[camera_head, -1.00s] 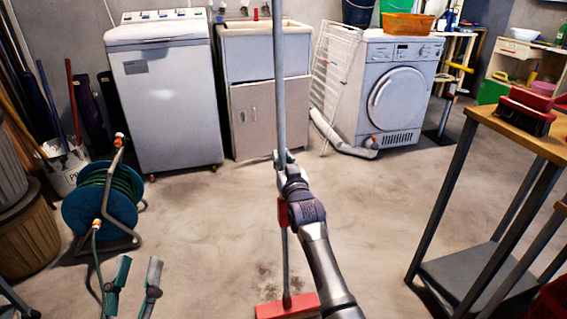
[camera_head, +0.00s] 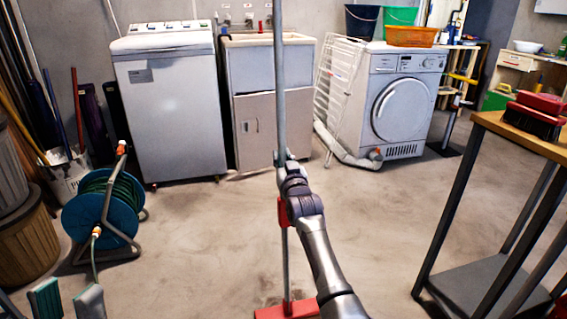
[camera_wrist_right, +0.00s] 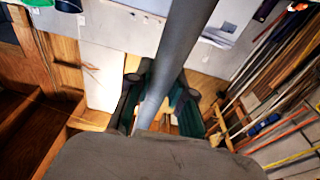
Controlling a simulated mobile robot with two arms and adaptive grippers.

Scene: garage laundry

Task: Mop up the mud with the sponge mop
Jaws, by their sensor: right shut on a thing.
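The sponge mop stands nearly upright in the head view, with a long grey handle (camera_head: 279,80), a red sleeve (camera_head: 283,212) and a red head (camera_head: 288,310) at the floor by the bottom edge. My right gripper (camera_head: 284,160) is shut around the grey handle. The right wrist view also shows the handle (camera_wrist_right: 180,60) between its two fingers (camera_wrist_right: 158,108). A faint dark patch of mud (camera_head: 266,296) shows on the concrete just behind the mop head; the rest is out of view or covered. My left gripper (camera_head: 66,300) is open and empty at the lower left.
A hose reel (camera_head: 104,212) stands at the left, near a wooden barrel (camera_head: 25,245). A washer (camera_head: 168,105), sink cabinet (camera_head: 262,125) and dryer (camera_head: 395,105) line the back. A metal-legged workbench (camera_head: 520,135) stands at the right. The middle floor is clear.

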